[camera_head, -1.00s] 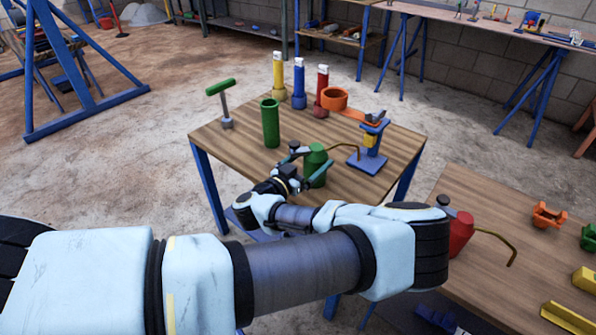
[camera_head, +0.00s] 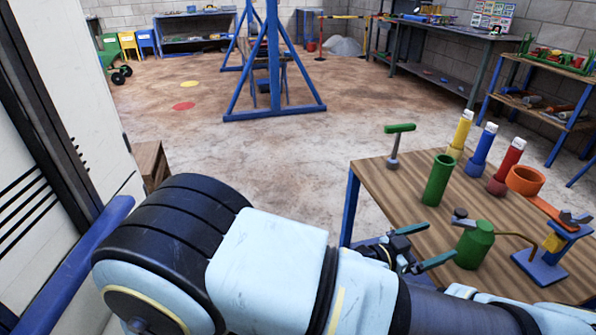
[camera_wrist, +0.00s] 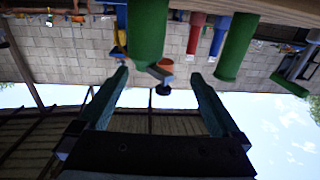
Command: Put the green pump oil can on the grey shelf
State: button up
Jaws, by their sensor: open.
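The green pump oil can (camera_head: 474,247) stands upright on the wooden table, with a dark knob on top and a thin brown spout pointing right. My gripper (camera_head: 440,242) is open just left of the can, its fingers pointing towards it; I cannot tell whether they touch it. In the wrist view, which is upside down, the can (camera_wrist: 148,30) is ahead of the open fingers (camera_wrist: 160,80), with nothing gripped. A grey shelf unit with a lower shelf (camera_head: 435,74) stands along the back right wall. Another low grey shelf unit (camera_head: 196,40) is at the far back.
A green cylinder (camera_head: 438,180) and a green-handled tool (camera_head: 396,145) stand close on the wooden table (camera_head: 385,195). Yellow, blue and red bottles, an orange ring and a blue stand (camera_head: 541,266) crowd its right side. A blue frame (camera_head: 270,70) stands on otherwise open floor.

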jog(key=w+a+n+t+y, duration=0.4)
jog(key=w+a+n+y, duration=1)
jog(key=w+a, duration=0.35)
jog(key=s+a+r+g+y, duration=0.1)
jog(key=s+a+r+g, duration=0.3)
jog(key=s+a+r, duration=0.2)
jog(key=s+a+r+m+g+y, duration=0.1)
jog(key=s+a+r+g, duration=0.3)
jog(key=a+r, duration=0.7)
jog(key=shift+s+a+r+y, duration=0.3)
jog(key=shift+s+a, duration=0.85)
jog(key=shift+a, duration=0.1)
